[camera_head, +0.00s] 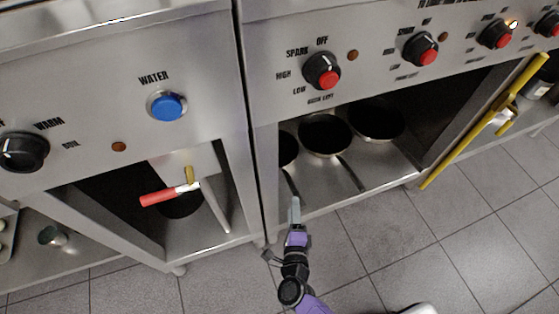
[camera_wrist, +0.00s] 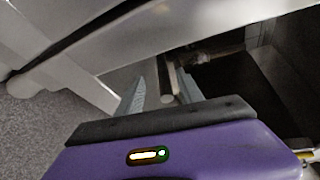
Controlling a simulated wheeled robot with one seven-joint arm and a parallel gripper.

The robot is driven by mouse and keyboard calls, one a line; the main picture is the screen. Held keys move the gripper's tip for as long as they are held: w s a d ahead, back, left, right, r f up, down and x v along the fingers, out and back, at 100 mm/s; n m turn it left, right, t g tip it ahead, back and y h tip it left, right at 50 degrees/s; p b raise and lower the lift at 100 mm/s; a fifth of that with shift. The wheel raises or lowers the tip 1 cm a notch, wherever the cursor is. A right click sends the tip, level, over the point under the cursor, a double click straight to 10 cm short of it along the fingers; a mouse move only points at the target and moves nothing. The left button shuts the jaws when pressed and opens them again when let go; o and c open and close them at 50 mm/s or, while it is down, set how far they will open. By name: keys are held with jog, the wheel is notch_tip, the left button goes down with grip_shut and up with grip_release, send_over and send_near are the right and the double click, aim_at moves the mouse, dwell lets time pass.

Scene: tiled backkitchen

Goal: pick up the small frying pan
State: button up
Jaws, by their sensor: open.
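Several dark round pans lie in the open lower compartment of the right stove in the head view. The leftmost pan (camera_head: 287,150) is partly hidden by the compartment's left wall, and its handle (camera_head: 289,181) points toward me. A middle pan (camera_head: 325,134) has its handle to the right, and another pan (camera_head: 377,120) lies farther right. I cannot tell for sure which is the small frying pan. My gripper (camera_head: 295,212) is at the front end of the leftmost handle. In the wrist view my gripper (camera_wrist: 160,82) is open, with a handle end (camera_wrist: 167,97) between its fingers, apparently not clamped.
The compartment's floor edge (camera_head: 325,205) and left wall run close to my gripper. A red-handled valve (camera_head: 170,193) sticks out of the left unit. A yellow bar (camera_head: 485,120) slants at the right. The tiled floor in front is open.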

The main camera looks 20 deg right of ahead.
aim_at(293, 190)
jog(key=b+x, duration=0.3)
jog(key=x, duration=0.4)
jog(key=shift+w+d, duration=0.2)
jog(key=shift+w, duration=0.15)
jog(key=shift+r, duration=0.1)
grip_shut()
dwell(1.0)
jog(key=shift+r, duration=0.1)
